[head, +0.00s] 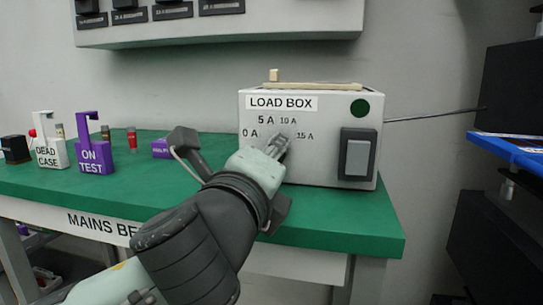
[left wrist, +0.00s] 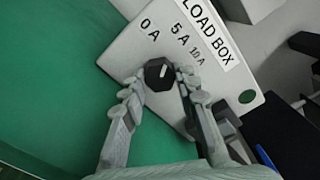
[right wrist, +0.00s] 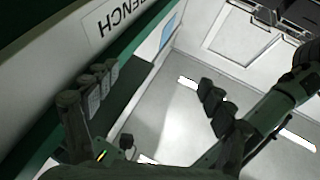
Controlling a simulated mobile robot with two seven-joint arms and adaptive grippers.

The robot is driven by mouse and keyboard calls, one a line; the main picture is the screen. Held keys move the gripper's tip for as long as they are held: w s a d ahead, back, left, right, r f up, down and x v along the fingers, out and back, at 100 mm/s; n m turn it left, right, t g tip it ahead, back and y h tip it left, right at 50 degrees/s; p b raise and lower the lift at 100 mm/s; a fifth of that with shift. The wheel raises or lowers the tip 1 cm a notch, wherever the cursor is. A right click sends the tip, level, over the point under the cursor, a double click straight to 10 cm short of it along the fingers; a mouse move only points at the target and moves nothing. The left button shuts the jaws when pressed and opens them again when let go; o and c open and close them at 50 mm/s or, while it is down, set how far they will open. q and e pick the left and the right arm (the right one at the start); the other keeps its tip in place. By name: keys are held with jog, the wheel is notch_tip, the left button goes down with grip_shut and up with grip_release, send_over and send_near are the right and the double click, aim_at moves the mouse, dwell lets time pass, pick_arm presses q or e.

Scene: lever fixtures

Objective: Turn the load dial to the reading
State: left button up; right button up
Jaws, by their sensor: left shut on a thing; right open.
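The white load box (head: 258,160) stands on the green bench, with labels 0 A, 5 A, 10 A and 15 A. In the left wrist view, its load dial (left wrist: 157,74) is a black knob with a white mark. The mark points up and right, roughly toward the 10 A label (left wrist: 197,56); the exact reading is unclear. My left gripper (head: 281,146) has its fingertips on either side of the knob and is shut on it; the fingers hide 15 A in the left wrist view. My right gripper (right wrist: 150,100) is open and empty, away from the box.
A black rocker switch (head: 357,158) and dark green round lamp (head: 359,107) are on the box front. A wooden strip (head: 315,86) lies on top. White DEAD CASE (head: 48,156) and purple ON TEST (head: 95,157) holders stand at left. A wall panel (head: 220,27) hangs above.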

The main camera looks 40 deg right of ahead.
pick_arm(q)
jog(key=shift+n, duration=1)
jog(key=n+p, duration=0.1)
jog(key=n, duration=0.1)
jog(key=shift+n, duration=1)
pick_arm(e)
jog(key=shift+w+a+f+g+h, duration=0.15)
jog(key=shift+w+f+g, duration=0.1)
jog(key=shift+f+g, duration=0.35)
jog(key=shift+w+d+f+g+h, duration=0.15)
jog(key=shift+f+g, duration=0.25)
jog(key=shift+f, duration=0.45)
jog(key=shift+w+a+f+g+h, duration=0.2)
jog(key=shift+w+f+g, duration=0.1)
jog(key=shift+f+g, duration=0.3)
jog(key=shift+f, duration=0.1)
pick_arm(q)
jog(key=o, duration=1.2)
jog(key=shift+c, duration=0.2)
